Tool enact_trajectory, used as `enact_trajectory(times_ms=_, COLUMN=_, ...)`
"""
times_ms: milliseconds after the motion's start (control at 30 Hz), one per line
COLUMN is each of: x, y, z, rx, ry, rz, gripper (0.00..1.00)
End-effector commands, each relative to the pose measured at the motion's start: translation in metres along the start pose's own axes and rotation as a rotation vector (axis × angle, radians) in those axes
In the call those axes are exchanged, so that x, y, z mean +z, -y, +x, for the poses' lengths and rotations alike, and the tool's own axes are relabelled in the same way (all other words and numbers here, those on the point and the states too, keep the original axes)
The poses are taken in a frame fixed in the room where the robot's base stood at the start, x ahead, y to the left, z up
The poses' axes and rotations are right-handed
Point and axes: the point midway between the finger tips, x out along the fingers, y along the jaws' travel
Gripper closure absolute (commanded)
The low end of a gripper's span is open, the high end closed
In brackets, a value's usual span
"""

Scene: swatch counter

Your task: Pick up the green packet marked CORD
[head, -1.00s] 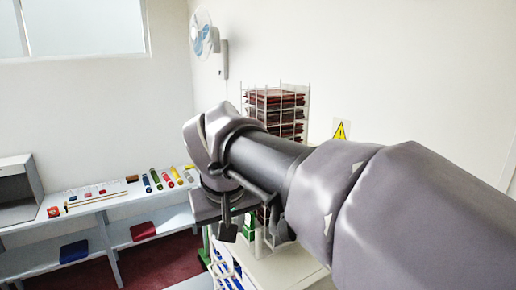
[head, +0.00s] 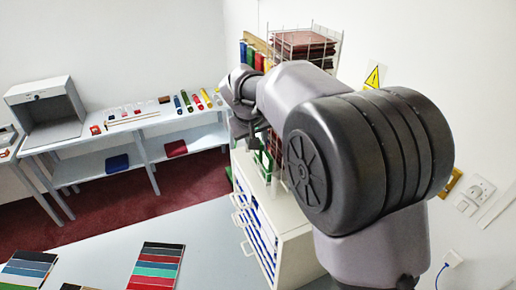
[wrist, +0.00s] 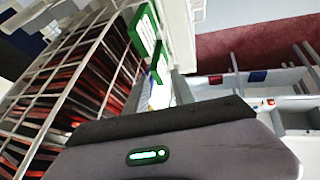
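Two green-edged items with white faces hang or stand beside the wire rack in the wrist view, a larger green packet (wrist: 144,31) and a smaller green item (wrist: 158,66) below it. I cannot read a CORD mark on either. In the head view a green framed item (head: 262,165) stands on the white cabinet, just below my gripper (head: 252,141). My gripper's dark fingers point down close above it, apart or touching I cannot tell. In the wrist view the gripper's grey body fills the bottom and its fingertips do not show clearly.
A wire rack (head: 316,30) of dark red sheets stands behind the arm. The white drawer cabinet (head: 290,222) is below the gripper. Colour swatch cards (head: 157,266) lie on the grey table (head: 200,232) in front. A shelf bench (head: 130,131) runs along the back.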

Motion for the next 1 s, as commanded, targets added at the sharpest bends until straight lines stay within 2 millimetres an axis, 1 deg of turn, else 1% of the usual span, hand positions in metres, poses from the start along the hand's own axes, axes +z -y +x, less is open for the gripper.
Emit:
enact_trajectory(times_ms=33, x=-0.002, y=-0.001, z=0.007, rx=0.0, ry=0.004, rz=-0.001, gripper=0.7)
enact_trajectory(times_ms=133, x=-0.001, y=-0.001, z=0.021, rx=0.0, ry=0.001, rz=0.001, gripper=0.7)
enact_trajectory(times_ms=200, x=-0.001, y=0.0, z=0.024, rx=-0.001, ry=0.0, rz=0.001, gripper=0.7)
enact_trajectory(times_ms=367, x=-0.001, y=0.0, z=0.024, rx=-0.001, ry=0.0, rz=0.001, gripper=0.7)
enact_trajectory(times_ms=500, x=-0.001, y=0.0, z=0.024, rx=-0.001, ry=0.0, rz=0.001, gripper=0.97)
enact_trajectory(times_ms=533, x=-0.001, y=0.0, z=0.024, rx=-0.001, ry=0.0, rz=0.0, gripper=1.0)
enact_trajectory(times_ms=1000, x=0.0, y=0.0, z=0.024, rx=-0.001, ry=0.001, rz=0.0, gripper=1.0)
